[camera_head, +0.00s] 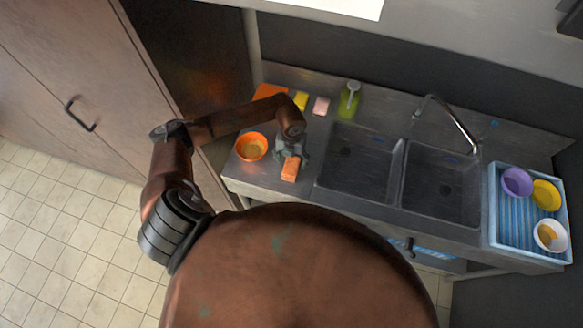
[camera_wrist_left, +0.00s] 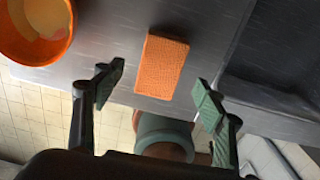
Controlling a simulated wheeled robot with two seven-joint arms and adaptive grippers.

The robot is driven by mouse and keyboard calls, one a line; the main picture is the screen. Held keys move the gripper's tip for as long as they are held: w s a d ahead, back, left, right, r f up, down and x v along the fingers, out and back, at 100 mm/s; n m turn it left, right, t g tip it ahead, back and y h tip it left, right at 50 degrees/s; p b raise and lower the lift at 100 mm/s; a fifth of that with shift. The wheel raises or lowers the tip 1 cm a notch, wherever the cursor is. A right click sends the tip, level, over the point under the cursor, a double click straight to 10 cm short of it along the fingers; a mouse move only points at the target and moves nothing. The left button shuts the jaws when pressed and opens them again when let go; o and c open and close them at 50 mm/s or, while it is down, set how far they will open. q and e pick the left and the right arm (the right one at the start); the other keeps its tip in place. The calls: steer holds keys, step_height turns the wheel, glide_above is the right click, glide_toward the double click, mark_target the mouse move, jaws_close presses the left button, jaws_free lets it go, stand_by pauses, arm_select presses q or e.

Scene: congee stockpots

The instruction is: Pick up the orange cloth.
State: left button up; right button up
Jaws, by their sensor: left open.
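The orange cloth (camera_head: 289,170) is a small, thick, textured rectangle lying near the front edge of the steel counter, left of the sinks. In the left wrist view the cloth (camera_wrist_left: 162,66) lies beyond the open fingers, roughly centred between them and slightly tilted. My left gripper (camera_head: 291,156) is above the counter at the cloth, open and empty; its two green-padded fingers (camera_wrist_left: 158,92) stand apart on either side of the cloth's line. I cannot tell the exact height gap. My right gripper is not in view.
An orange bowl (camera_head: 251,147) stands left of the cloth. A flat orange item (camera_head: 270,90), a yellow sponge (camera_head: 301,101), a pink sponge (camera_head: 321,106) and a green bottle (camera_head: 348,100) sit at the back. The sink (camera_head: 361,162) is right; a blue tray (camera_head: 510,240) holds bowls.

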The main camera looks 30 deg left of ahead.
mark_target(291, 166)
arm_select(q)
step_height(291, 166, down, 4)
steer(key=shift+s+f+p, duration=0.15)
steer(key=shift+f+p, duration=0.05)
steer(key=shift+p, duration=0.75)
steer(key=shift+f, duration=0.3)
steer(key=shift+c, duration=0.3)
steer(key=c, duration=1.3)
